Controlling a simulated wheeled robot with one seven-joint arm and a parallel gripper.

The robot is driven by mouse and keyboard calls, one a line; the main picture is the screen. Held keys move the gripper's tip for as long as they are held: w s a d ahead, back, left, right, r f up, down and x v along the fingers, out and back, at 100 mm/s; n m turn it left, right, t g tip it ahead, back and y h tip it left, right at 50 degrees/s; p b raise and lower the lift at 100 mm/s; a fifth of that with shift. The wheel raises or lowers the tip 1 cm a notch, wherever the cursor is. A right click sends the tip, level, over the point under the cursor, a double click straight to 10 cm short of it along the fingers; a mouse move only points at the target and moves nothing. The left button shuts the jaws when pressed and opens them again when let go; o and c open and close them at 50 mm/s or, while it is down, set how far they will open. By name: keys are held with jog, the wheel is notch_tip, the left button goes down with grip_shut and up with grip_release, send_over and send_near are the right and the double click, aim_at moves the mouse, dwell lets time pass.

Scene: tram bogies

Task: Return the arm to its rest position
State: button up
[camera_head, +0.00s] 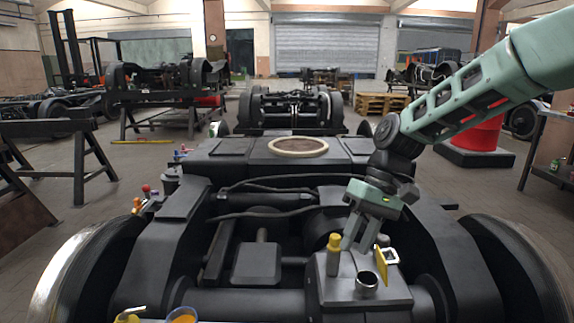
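My arm (470,95) reaches in from the upper right and bends down at a dark wrist joint. My gripper (355,248) hangs over the front right part of the dark bogie (250,150), fingers pointing down. Its pale green body is above a black box-shaped housing (345,295). The two fingers look apart, with nothing seen between them. A yellow-capped cylinder (334,255) stands just left of the fingers. A yellow tag-like piece (381,266) with a pale loop is just right of them. Whether the fingertips touch the housing is hard to tell.
An open metal cup or socket (367,284) sits on the housing in front of the fingers. A pale ring (298,146) lies on the bogie's middle. Large wheels flank the bogie. A red drum (480,135) stands behind the arm. Space above the bogie's left is clear.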

jog(key=s+n+t+h, duration=0.3)
jog(key=s+h, duration=0.1)
jog(key=s, duration=2.2)
notch_tip(320, 180, up, 16)
jog(key=p, duration=1.7)
jog(key=shift+d+f, duration=0.2)
